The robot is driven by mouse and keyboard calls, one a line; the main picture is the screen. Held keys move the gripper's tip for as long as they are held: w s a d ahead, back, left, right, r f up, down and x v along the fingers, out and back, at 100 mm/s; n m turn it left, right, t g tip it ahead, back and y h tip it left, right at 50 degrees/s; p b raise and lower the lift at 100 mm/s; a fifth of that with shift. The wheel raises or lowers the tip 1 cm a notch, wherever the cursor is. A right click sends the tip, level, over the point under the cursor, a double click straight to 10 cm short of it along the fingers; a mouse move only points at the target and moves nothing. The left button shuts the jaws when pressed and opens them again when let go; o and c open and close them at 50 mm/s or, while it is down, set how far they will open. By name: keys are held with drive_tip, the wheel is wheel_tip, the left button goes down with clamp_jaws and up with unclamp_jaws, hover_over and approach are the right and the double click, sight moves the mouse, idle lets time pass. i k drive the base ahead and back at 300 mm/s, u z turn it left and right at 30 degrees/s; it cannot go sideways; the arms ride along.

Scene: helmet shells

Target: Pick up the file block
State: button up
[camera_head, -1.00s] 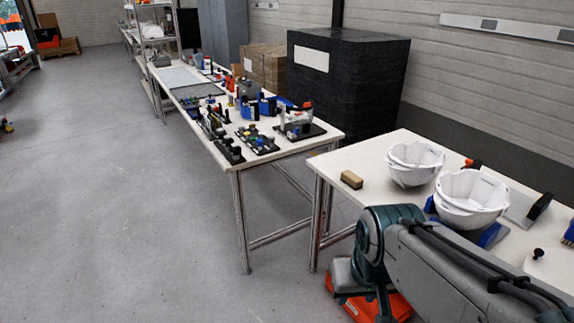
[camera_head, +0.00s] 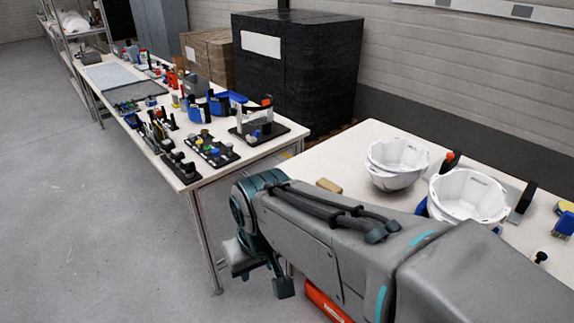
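A small tan block (camera_head: 329,186), which looks like the file block, lies on the near white table (camera_head: 345,150) at its left part, left of the white helmet shells. My arm passes in front of the table and close below the block in the picture, covering part of the table. What seems to be my gripper (camera_head: 264,279) hangs below the arm's wrist, left of the table's edge and apart from the block. It is partly hidden, and its opening does not show clearly.
Two white helmet shells stand on the near table, one (camera_head: 396,163) left of the other (camera_head: 468,195). A brush with blue parts (camera_head: 563,224) lies at right. A long table (camera_head: 205,180) with several tool holders stands at left. Bare floor (camera_head: 90,230) is free at left.

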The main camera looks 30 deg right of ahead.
sight(323, 183)
drive_tip(key=z, duration=0.45)
drive_tip(key=i, duration=0.75)
drive_tip(key=z, duration=1.15)
drive_tip(key=i, duration=0.3)
drive_tip(key=z, duration=0.3)
